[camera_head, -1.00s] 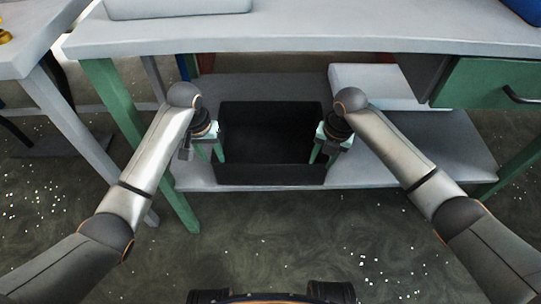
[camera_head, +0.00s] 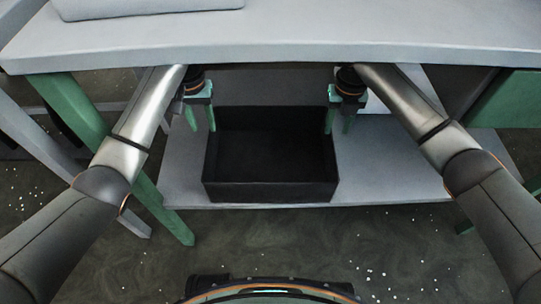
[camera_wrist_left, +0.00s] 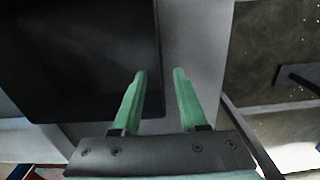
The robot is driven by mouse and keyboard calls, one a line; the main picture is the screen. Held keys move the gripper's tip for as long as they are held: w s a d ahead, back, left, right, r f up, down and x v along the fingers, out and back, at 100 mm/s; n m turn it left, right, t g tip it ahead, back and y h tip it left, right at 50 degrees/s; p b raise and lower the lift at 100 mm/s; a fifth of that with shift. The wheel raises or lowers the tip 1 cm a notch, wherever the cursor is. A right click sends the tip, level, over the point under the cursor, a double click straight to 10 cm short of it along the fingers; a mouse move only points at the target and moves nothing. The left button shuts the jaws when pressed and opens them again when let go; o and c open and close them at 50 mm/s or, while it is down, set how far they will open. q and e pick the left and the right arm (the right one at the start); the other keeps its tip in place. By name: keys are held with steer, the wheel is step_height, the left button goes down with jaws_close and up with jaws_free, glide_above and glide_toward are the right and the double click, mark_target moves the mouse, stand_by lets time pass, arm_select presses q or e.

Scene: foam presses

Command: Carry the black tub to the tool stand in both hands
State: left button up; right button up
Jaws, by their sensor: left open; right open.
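The black tub (camera_head: 270,191), an open-topped dark box, sits on the grey lower shelf under the bench. My left gripper (camera_head: 204,120) is open at the tub's left side, near its far corner. In the left wrist view the tub (camera_wrist_left: 80,60) fills the left part. The open left fingers (camera_wrist_left: 158,76) straddle the line of its side wall, one over the tub side and one over the shelf; their height over the rim is unclear. My right gripper (camera_head: 338,122) is open at the tub's right side, near its far corner. I cannot identify the tool stand.
The grey bench top (camera_head: 290,35) overhangs the shelf and my wrists. The lower shelf (camera_head: 395,165) has bare room right of the tub. A green bench leg (camera_head: 165,212) stands at the left, and a green drawer front (camera_head: 510,100) is at the right. Speckled floor lies in front.

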mark_target(211, 150)
arm_select(q)
step_height(211, 150, down, 12)
steer(key=shift+f, duration=0.2)
arm_select(e)
step_height(211, 150, down, 12)
steer(key=shift+f, duration=0.25)
arm_select(q)
steer(key=shift+c, duration=0.4)
arm_select(e)
steer(key=shift+c, duration=0.4)
arm_select(q)
jaws_close()
arm_select(e)
jaws_close()
arm_select(q)
steer(key=shift+w, duration=0.1)
arm_select(e)
steer(key=shift+w, duration=0.1)
